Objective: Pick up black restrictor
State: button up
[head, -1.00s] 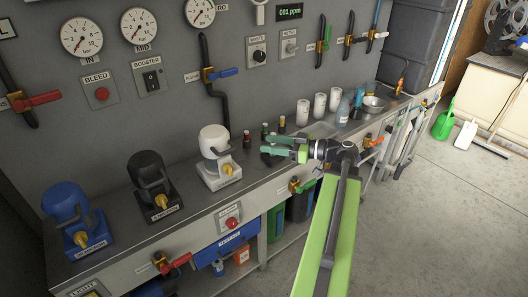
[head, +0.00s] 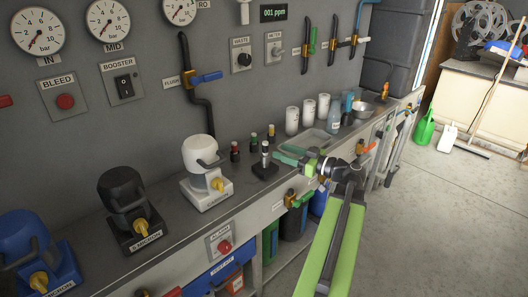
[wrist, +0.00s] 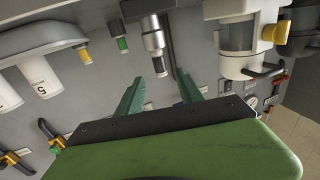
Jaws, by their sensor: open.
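In the head view, a silver post with a dark top (head: 265,147) stands upright on a small black base (head: 264,168) on the bench. Its dark top may be the black restrictor; I cannot be sure. In the wrist view, the silver post (wrist: 153,38) points down the picture, its dark tip (wrist: 161,66) just beyond and between my fingertips. My gripper (head: 281,154) is open and empty, just right of the post in the head view. Its two green fingers also show apart in the wrist view (wrist: 158,87). I see no contact with the post.
Small dark pieces with red (head: 235,151), green (head: 253,143) and yellow (head: 271,133) tops stand behind the post. A white filter housing (head: 203,165) is at left.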

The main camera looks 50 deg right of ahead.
aim_at(265, 154)
jog(key=w, duration=0.2)
jog(key=w+a, duration=0.1)
jog(key=w, duration=0.4)
jog(key=shift+w+a, duration=0.3)
jog(key=shift+w, duration=0.1)
grip_shut()
jog(key=shift+r, duration=0.1)
